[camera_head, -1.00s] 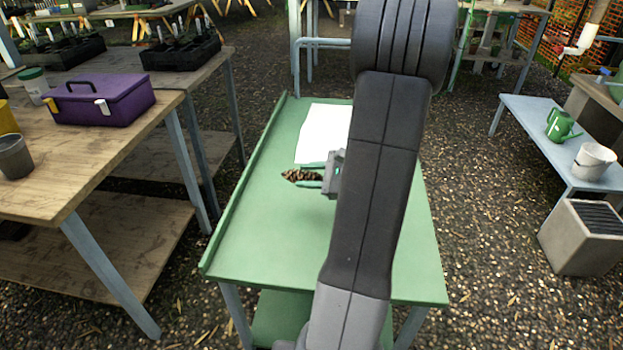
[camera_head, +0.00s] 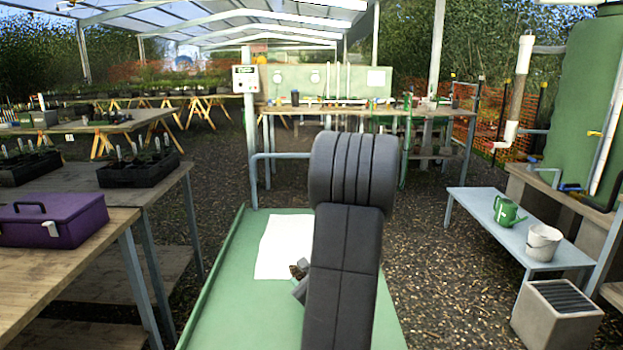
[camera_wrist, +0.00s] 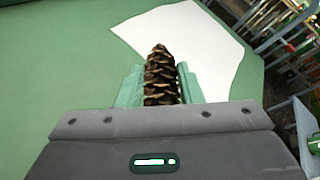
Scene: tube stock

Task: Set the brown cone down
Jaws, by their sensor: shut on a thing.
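The brown cone (camera_wrist: 161,78) is a scaly pine cone. In the wrist view it sits upright in the picture between the two green fingers of my gripper (camera_wrist: 160,84), which are shut on it. Its tip points toward the white sheet (camera_wrist: 195,38) on the green table top (camera_wrist: 60,70). In the head view only a small part of the cone (camera_head: 302,268) shows at the left of my arm, near the sheet's (camera_head: 284,245) lower right. My arm hides the rest of it. I cannot tell whether the cone touches the table.
The green table (camera_head: 225,310) has free room left of my arm. A wooden bench with a purple toolbox (camera_head: 52,221) stands at the left. A blue-grey bench with a green watering can (camera_head: 508,211) and a white bucket (camera_head: 543,242) stands at the right.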

